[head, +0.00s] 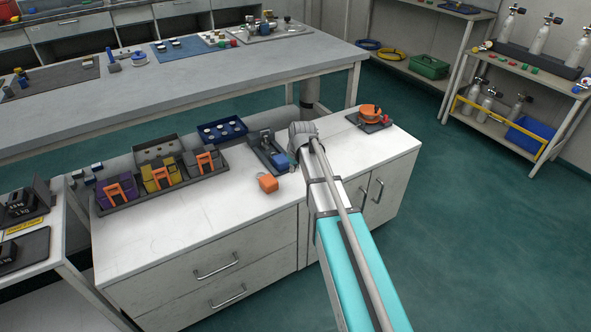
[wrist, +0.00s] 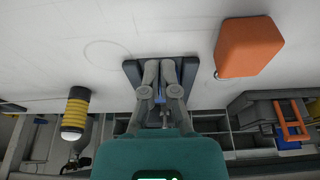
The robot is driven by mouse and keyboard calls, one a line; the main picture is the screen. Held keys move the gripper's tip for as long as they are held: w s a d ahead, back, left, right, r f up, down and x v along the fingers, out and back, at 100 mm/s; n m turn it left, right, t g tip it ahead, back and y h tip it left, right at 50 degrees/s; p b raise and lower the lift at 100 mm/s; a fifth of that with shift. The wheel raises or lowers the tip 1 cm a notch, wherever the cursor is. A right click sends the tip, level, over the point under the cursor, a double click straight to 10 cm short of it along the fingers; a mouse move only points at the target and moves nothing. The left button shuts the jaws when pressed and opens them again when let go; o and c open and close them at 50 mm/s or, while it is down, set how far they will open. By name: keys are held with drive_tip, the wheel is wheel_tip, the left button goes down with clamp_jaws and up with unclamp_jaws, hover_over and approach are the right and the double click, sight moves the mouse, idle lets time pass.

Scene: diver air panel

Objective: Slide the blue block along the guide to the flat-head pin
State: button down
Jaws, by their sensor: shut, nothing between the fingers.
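The dark guide fixture (head: 268,158) lies on the white cabinet top, left of my arm in the head view. A small blue piece, likely the blue block (head: 281,161), shows on it. In the wrist view, the dark base (wrist: 132,70) lies behind my fingers. My gripper (wrist: 160,66) is shut and empty over this base. A little blue shows between and behind the fingers, and most of it is hidden by them. I cannot tell whether the fingers touch the block. I cannot make out the flat-head pin. My fingertips are not clear in the head view.
An orange block (head: 268,183) stands just in front of the fixture. A tray with purple, yellow and grey holders (head: 160,184) is to the left, with a blue tray (head: 222,130) behind. An orange round part (head: 370,111) is on the right. The front left cabinet top is clear.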

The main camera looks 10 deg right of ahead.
sight(276, 156)
drive_tip(key=shift+b+x, duration=1.9)
drive_tip(key=shift+x, duration=0.4)
drive_tip(key=w, duration=0.1)
drive_tip(key=w+a, duration=0.1)
drive_tip(key=shift+w+r, duration=0.15)
drive_tip(key=shift+w, duration=0.25)
drive_tip(key=shift+w+a, duration=0.1)
drive_tip(key=shift+w, duration=0.35)
drive_tip(key=w, duration=0.2)
drive_tip(key=w+a, duration=0.1)
drive_tip(key=w, duration=0.2)
drive_tip(key=w+a, duration=0.1)
drive_tip(key=w, duration=0.2)
drive_tip(key=shift+a, duration=0.25)
drive_tip(key=shift+r, duration=0.1)
drive_tip(key=shift+s, duration=0.1)
